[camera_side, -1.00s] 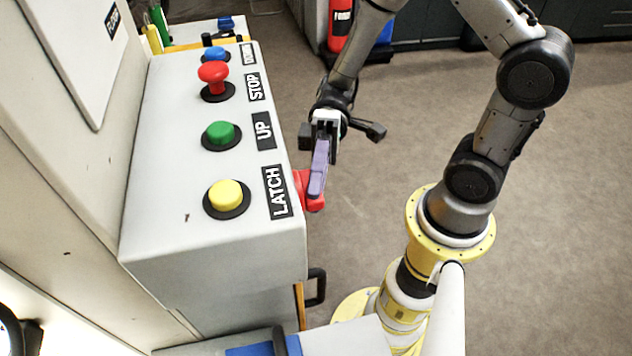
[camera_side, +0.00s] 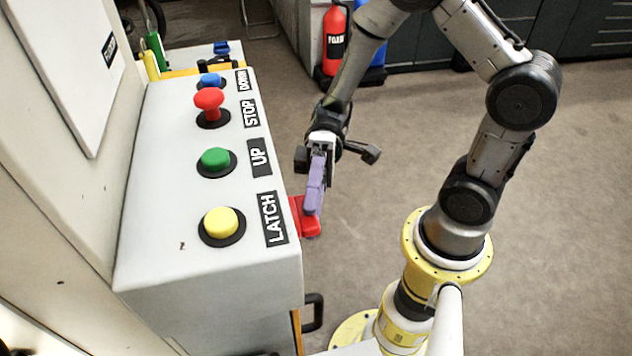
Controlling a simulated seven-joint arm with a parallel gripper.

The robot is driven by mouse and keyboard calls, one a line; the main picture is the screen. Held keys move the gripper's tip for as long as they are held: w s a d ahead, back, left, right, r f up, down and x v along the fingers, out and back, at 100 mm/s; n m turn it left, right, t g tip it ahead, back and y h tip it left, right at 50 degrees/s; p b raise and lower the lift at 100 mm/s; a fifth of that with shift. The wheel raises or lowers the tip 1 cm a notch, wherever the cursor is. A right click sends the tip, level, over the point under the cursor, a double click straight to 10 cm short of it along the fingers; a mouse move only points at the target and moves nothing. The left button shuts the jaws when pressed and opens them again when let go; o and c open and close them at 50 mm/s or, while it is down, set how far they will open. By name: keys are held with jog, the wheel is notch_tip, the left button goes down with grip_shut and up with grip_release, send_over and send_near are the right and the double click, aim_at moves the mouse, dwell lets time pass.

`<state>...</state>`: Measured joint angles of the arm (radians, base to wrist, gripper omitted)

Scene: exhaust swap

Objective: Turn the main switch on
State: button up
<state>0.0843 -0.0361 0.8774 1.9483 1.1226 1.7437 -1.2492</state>
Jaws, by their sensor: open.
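A red handle (camera_side: 304,222), which appears to be the main switch, sticks out from the right-hand side of the control box, beside the LATCH label. My gripper (camera_side: 314,198) points down at that side of the box, its purple fingers reaching to the red handle. The fingers overlap the handle in the picture and hide part of it; I cannot tell whether they touch it. The gripper is open, though the gap between its fingers is hard to see from here.
The control box top (camera_side: 165,215) carries a yellow LATCH button (camera_side: 221,222), a green UP button (camera_side: 215,160), a red STOP button (camera_side: 209,101) and a blue DOWN button (camera_side: 210,80). A black handle (camera_side: 314,312) juts out lower down. Open floor lies to the right.

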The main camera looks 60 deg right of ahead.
jog(key=v, duration=1.3)
jog(key=shift+d, duration=0.2)
jog(key=s+a+r+n+t+h, duration=0.3)
jog(key=s+r+h, duration=0.3)
jog(key=s+h, duration=0.45)
jog(key=w+d+f+m+t+h, duration=0.1)
jog(key=w+d+m+t+h, duration=0.1)
jog(key=d+m+t+h, duration=0.4)
jog(key=d+m+t, duration=0.1)
jog(key=d+t, duration=0.1)
jog(key=t, duration=0.1)
jog(key=shift+w+d+t, duration=0.35)
jog(key=shift+d+t, duration=0.05)
